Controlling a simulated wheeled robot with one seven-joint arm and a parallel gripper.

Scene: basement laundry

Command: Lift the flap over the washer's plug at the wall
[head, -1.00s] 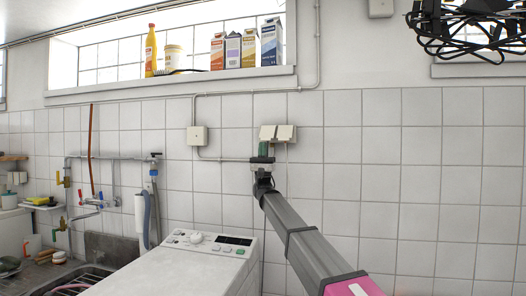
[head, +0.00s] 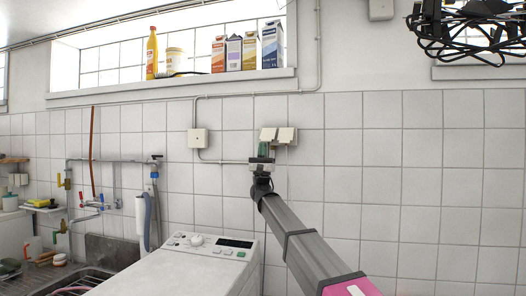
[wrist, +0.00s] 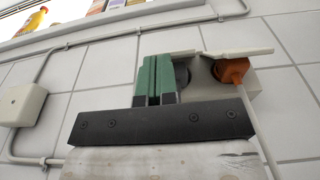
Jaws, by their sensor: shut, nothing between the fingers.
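A double wall socket with two pale hinged flaps is on the tiled wall. In the head view the left flap (head: 268,134) and right flap (head: 287,135) show side by side. In the wrist view both the left flap (wrist: 171,53) and the right flap (wrist: 238,51) stick out from the wall. An orange plug (wrist: 233,70) with a pale cable sits under the right one. A dark round part shows under the left one. My gripper (wrist: 153,80) is shut, its green fingers at the left flap's underside; touching or not, I cannot tell. It also shows in the head view (head: 265,150).
The white washer (head: 205,265) stands below, left of my arm. A junction box (head: 198,138) and conduit are on the wall left of the socket. Bottles and cartons stand on the sill above. The wall to the right is clear.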

